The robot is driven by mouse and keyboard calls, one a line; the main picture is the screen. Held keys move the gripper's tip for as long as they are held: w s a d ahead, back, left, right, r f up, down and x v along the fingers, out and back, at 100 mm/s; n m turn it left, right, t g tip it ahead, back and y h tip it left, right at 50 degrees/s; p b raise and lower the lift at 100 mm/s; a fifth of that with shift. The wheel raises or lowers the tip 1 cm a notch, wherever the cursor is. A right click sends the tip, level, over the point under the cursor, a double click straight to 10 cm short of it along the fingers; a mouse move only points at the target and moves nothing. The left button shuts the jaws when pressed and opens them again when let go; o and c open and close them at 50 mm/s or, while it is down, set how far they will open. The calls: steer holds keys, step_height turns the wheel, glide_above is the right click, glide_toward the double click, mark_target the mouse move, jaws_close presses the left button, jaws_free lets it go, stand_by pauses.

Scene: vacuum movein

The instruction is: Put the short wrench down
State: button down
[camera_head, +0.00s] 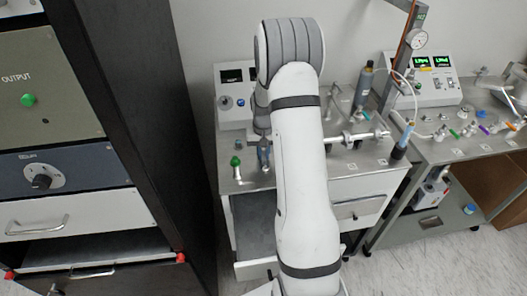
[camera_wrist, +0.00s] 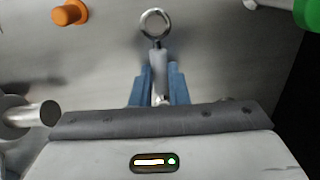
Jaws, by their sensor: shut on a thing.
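The short wrench (camera_wrist: 155,24) is a silver tool with a ring end, seen at the top middle of the wrist view. My gripper (camera_wrist: 160,75) has its blue fingers shut on the wrench's shank, and the ring sticks out past the fingertips. The wrench's lower end is hidden between the fingers and behind the gripper body. In the head view my gripper (camera_head: 264,154) is low over the left part of the metal bench top (camera_head: 345,160). I cannot tell whether the wrench touches the bench.
A green-topped fitting (camera_head: 235,162) stands close left of my gripper in the head view. An orange peg (camera_wrist: 70,13) and a metal cylinder (camera_wrist: 38,115) show in the wrist view. Metal tubing (camera_head: 360,138) lies to the right, and a dark rack (camera_head: 150,130) stands at left.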

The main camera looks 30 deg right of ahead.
mark_target(263, 157)
steer(key=shift+s, duration=0.1)
steer(key=c, duration=1.9)
jaws_free()
steer(key=shift+f, duration=0.15)
steer(key=o, duration=0.5)
step_height(263, 157, up, 12)
steer(key=r+b, duration=0.1)
steer(key=b, duration=0.1)
steer(key=s+a+r+n+t, duration=0.2)
steer(key=s+a+r, duration=0.75)
steer(key=s, duration=0.25)
steer(key=s+a+n, duration=0.1)
steer(key=s+a, duration=0.2)
steer(key=s, duration=0.4)
steer(key=s+a+n+t, duration=0.1)
steer(key=s+a, duration=0.2)
steer(key=s, duration=0.4)
steer(key=shift+s+a, duration=0.25)
steer(key=shift+s, duration=0.05)
